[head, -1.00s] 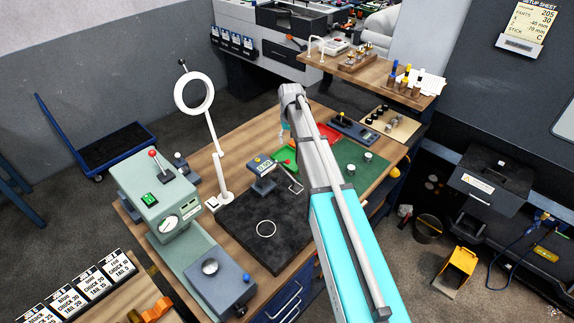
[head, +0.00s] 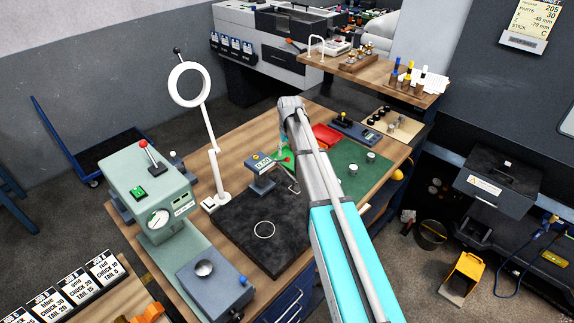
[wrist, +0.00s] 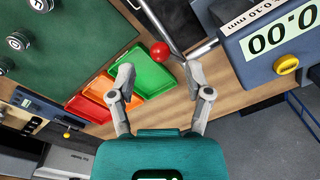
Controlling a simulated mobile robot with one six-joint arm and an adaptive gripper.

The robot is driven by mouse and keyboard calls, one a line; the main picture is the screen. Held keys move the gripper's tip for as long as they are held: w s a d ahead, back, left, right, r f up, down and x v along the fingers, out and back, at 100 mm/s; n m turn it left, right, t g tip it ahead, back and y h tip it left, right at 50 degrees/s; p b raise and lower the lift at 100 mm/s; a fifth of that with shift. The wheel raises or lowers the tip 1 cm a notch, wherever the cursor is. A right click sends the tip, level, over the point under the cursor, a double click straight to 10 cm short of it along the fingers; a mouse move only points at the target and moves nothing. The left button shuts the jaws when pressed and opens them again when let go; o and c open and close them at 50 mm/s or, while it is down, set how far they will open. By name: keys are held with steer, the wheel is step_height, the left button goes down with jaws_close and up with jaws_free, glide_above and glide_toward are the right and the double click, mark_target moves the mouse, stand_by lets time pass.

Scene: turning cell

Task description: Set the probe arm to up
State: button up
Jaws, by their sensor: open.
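The probe arm (wrist: 166,28) is a thin metal rod with a red ball (wrist: 160,50) on it, beside the grey gauge (wrist: 255,57) with a 0.00 display and a yellow knob. In the head view the gauge (head: 260,172) stands at the back of the dark plate, and the bent rod (head: 294,188) shows at its right. I cannot tell the arm's set position. My gripper (wrist: 166,84) is open and empty. In the wrist view the red ball appears just beyond the gap between its fingertips, without visible contact. In the head view my arm mostly hides the gripper.
A white ring magnifier (head: 190,85) stands left of the gauge. A green press-like machine (head: 150,190) is farther left. The dark plate (head: 240,240) is mostly clear.

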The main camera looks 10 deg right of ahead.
mark_target(288, 158)
steer(key=shift+f+b, duration=2)
steer(key=shift+f, duration=0.3)
jaws_close()
